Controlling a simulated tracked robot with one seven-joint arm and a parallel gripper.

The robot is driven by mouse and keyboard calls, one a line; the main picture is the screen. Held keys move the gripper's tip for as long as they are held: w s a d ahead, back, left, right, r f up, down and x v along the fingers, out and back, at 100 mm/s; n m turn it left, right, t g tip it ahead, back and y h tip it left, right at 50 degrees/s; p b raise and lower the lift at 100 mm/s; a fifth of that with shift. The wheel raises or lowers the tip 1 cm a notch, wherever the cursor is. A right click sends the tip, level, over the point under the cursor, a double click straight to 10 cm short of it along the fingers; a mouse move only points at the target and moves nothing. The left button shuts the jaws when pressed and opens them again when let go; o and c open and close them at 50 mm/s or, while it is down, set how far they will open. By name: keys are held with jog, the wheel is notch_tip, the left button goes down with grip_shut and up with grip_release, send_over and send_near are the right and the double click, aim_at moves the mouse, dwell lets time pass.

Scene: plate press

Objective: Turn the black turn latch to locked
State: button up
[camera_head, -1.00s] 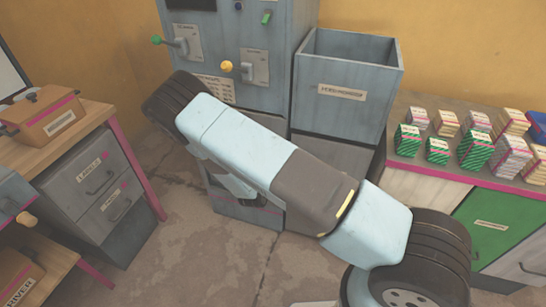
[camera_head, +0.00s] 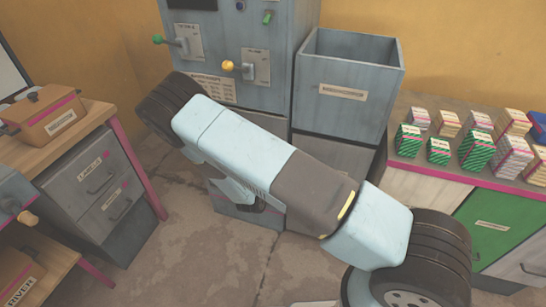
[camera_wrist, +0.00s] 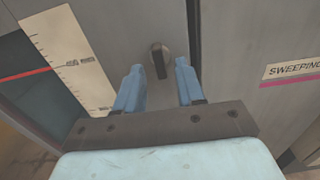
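The black turn latch (camera_wrist: 159,62) is a small dark knob on a grey panel (camera_wrist: 225,28) in the wrist view. It stands nearly upright in the picture, tilted slightly. My gripper (camera_wrist: 157,66) is open, with one blue finger to the left of the latch and one to the right. The latch lies in line with the gap between the fingertips, and no finger visibly touches it. How far the fingertips are from the panel is hard to tell. In the head view my arm hides my gripper and the latch.
A pale gauge strip (camera_wrist: 68,60) lies left of the latch, and a "SWEEPING" label (camera_wrist: 292,68) is at the right. Stacked boxes (camera_head: 475,140) fill a right-hand counter.

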jog(key=v, duration=1.1)
jog(key=shift+s, duration=0.15)
